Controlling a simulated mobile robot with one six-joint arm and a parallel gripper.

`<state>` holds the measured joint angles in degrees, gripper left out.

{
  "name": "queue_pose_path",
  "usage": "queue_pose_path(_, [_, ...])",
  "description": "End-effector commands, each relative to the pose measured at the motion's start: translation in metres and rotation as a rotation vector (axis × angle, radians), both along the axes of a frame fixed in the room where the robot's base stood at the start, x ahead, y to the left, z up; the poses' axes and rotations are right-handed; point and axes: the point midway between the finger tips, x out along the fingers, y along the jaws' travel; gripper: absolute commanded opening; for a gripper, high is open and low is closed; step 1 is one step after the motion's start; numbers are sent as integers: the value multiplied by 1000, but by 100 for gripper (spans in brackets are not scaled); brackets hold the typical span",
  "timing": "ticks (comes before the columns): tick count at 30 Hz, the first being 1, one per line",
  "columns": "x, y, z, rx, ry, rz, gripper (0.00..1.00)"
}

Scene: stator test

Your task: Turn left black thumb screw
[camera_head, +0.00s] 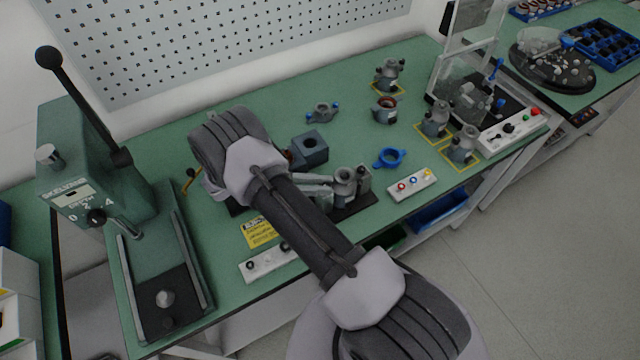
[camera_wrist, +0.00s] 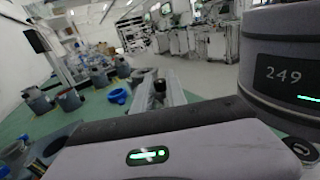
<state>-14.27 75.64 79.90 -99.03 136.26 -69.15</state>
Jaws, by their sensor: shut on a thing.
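My arm reaches across the bench in the head view, and its wrist hangs over the middle left. The left black thumb screw cannot be made out in the head view, and my arm covers that part of the bench. Just right of my arm a grey metal stator part (camera_head: 345,183) stands on a black plate (camera_head: 352,210). My own housing fills the bottom of the wrist view.
A dark green press (camera_head: 95,190) with a lever stands at the left. A dark block (camera_head: 309,148), a blue ring (camera_head: 389,158) and several grey stator parts lie on the green bench. Two white button boxes (camera_head: 411,185) (camera_head: 268,263) are near the front edge.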

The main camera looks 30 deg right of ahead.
Motion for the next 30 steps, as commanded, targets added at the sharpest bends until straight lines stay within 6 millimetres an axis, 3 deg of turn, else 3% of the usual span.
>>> queue_pose_path(24, [2,-1,0,-1,-1,-106,0])
queue_pose_path(25, [2,-1,0,-1,-1,-106,21])
queue_pose_path(27, [2,-1,0,-1,-1,-105,34])
queue_pose_path(28, [2,-1,0,-1,-1,-105,39])
queue_pose_path(30, [2,-1,0,-1,-1,-105,39])
